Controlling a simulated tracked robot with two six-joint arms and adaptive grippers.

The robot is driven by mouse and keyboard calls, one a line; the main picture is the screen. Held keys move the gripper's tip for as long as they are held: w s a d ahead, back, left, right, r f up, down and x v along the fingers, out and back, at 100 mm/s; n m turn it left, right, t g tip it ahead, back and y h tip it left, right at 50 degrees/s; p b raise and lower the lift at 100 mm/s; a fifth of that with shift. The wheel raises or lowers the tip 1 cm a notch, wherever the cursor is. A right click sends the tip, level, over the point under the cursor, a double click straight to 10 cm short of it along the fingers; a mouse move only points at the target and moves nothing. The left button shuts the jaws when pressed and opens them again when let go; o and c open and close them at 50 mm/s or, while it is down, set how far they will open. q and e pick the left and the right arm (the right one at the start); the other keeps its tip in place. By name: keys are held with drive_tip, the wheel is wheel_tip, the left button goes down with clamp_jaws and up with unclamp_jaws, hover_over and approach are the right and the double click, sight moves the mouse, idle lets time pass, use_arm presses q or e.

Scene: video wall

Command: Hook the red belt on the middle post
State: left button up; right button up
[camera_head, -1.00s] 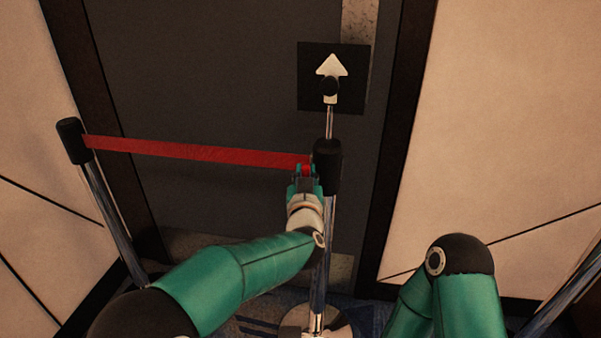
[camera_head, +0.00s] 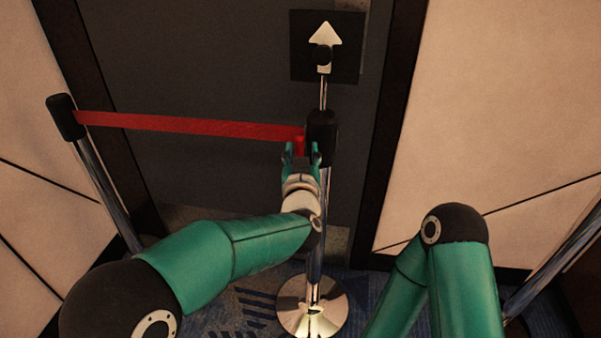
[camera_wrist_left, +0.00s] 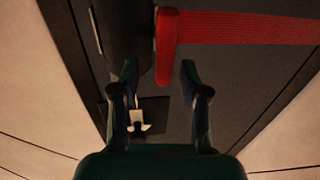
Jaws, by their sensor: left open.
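The red belt (camera_head: 190,125) runs from the black head of the left post (camera_head: 66,117) to the black head of the middle post (camera_head: 321,139). Its red end piece (camera_head: 299,145) is at the left side of that head. In the left wrist view the end piece (camera_wrist_left: 166,47) hangs beside the dark post head (camera_wrist_left: 122,40); a touch is hard to confirm. My left gripper (camera_head: 301,154) is open just below and in front of the end piece. In the wrist view its two fingers (camera_wrist_left: 160,80) stand apart with nothing between them. My right gripper is out of view.
A black sign with a white arrow (camera_head: 325,40) rises behind the middle post. The post's round metal base (camera_head: 312,305) stands on blue carpet. Another metal post (camera_head: 560,262) leans into view at right. Pale wall panels (camera_head: 500,110) flank the dark door area.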

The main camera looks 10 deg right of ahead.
use_arm(q)
drive_tip(key=v, duration=0.9)
drive_tip(key=shift+a, duration=0.1)
